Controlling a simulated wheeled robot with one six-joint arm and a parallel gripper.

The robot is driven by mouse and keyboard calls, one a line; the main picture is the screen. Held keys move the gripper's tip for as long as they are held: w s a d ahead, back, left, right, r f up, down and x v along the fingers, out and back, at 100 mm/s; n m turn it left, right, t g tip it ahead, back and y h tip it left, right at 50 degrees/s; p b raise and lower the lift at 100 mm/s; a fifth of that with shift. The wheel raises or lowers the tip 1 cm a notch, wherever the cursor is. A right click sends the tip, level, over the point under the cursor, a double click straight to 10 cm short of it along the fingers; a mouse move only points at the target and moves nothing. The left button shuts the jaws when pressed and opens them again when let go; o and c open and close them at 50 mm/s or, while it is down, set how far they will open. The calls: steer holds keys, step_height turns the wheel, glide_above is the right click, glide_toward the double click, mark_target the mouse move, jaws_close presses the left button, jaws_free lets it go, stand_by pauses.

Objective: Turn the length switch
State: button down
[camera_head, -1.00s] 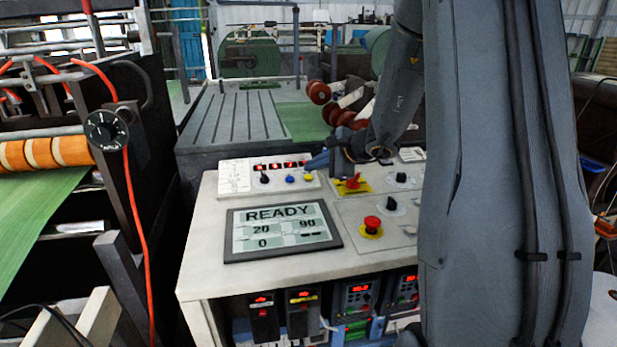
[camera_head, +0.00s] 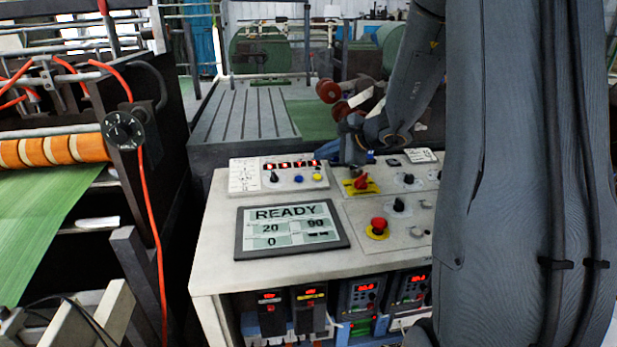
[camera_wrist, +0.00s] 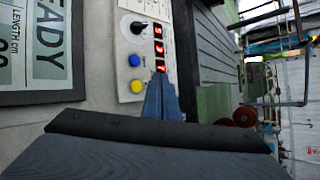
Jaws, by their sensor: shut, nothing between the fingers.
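A small black switch knob (camera_head: 274,177) sits on the white panel with red digits, left of a blue and a yellow button. I take it to be the length switch, though its label is too small to read. In the wrist view the black knob (camera_wrist: 138,27) is beside the red digits, with a pale pointer mark. My gripper (camera_wrist: 161,80) is shut and empty, its fingertips over the panel's edge near the lowest digit and the yellow button, apart from the knob. In the head view my gripper (camera_head: 328,153) is at the panel's right back corner.
The display reading READY (camera_head: 292,228) lies in front of the panel. A red switch on a yellow plate (camera_head: 361,183), a red emergency button (camera_head: 378,224) and black knobs (camera_head: 399,205) stand to the right. Orange rollers (camera_head: 55,150) are at the left.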

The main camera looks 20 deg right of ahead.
steer(key=c, duration=2.2)
jaws_free()
steer(key=o, duration=0.3)
steer(key=shift+a+n, duration=0.3)
steer(key=shift+a, duration=0.1)
steer(key=shift+o, duration=0.2)
steer(key=n+g+h+b, duration=0.4)
steer(key=n+g+h, duration=0.15)
steer(key=n, duration=1.45)
glide_toward(273, 172)
steer(key=shift+y, duration=0.25)
steer(key=shift+d+p+x, duration=0.1)
steer(key=shift+p+x, duration=0.3)
steer(key=shift+x, duration=1.7)
steer(key=shift+d+p+x, duration=0.15)
steer(key=shift+p+x, duration=0.25)
steer(key=shift+x, duration=1.65)
steer(key=shift+w, duration=0.1)
jaws_close()
